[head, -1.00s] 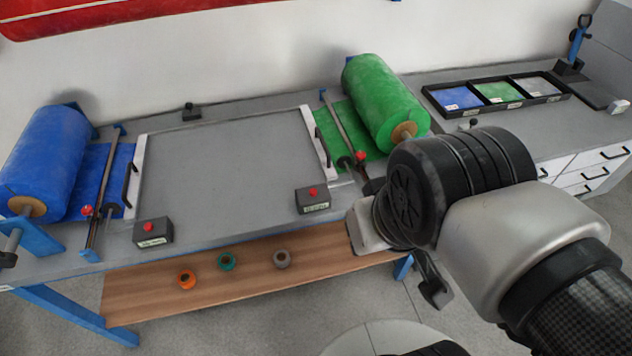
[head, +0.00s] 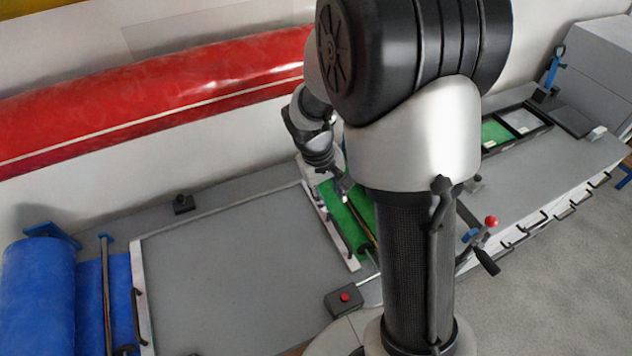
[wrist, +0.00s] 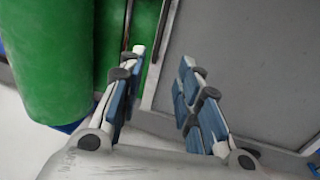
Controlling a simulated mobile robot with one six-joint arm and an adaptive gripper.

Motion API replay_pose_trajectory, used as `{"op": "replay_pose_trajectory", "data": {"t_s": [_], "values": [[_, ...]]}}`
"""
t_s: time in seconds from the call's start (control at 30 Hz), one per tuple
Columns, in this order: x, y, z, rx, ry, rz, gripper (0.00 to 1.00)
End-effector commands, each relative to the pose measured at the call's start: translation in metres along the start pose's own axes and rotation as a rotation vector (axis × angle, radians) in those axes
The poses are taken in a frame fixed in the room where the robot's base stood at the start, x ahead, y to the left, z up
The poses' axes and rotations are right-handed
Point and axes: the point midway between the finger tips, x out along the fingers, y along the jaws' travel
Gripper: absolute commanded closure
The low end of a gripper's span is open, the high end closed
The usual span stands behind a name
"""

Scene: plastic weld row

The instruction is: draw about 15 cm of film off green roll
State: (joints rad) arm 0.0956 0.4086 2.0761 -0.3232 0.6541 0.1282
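The green roll (wrist: 45,60) stands at the left of the wrist view; in the head view my arm hides it. Green film (wrist: 112,35) lies flat beside it and also shows in the head view (head: 350,218), under a thin bar (head: 361,219). A pale strip with a black handle edges the grey bench panel beside the film. My gripper (wrist: 163,62) is open and empty. Its left finger is over the film's edge, its right finger over the grey panel (wrist: 245,60). I cannot tell whether the fingertips touch anything. In the head view, my gripper (head: 343,188) is small and partly hidden.
The blue roll (head: 38,295) with blue film is at the lower left. A box with a red button (head: 345,300) sits at the panel's front right corner. A large red roll (head: 160,90) runs along the wall. Trays (head: 497,132) stand right. The grey panel is clear.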

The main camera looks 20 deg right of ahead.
Motion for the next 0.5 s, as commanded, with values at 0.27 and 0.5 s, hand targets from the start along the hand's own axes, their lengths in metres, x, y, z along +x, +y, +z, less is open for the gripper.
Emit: {"op": "replay_pose_trajectory", "data": {"t_s": [0.27, 0.5], "values": [[0.04, -0.001, 0.001, -0.002, -0.007, 0.0, 0.69], [0.094, -0.001, 0.002, -0.001, -0.007, -0.001, 0.69]]}}
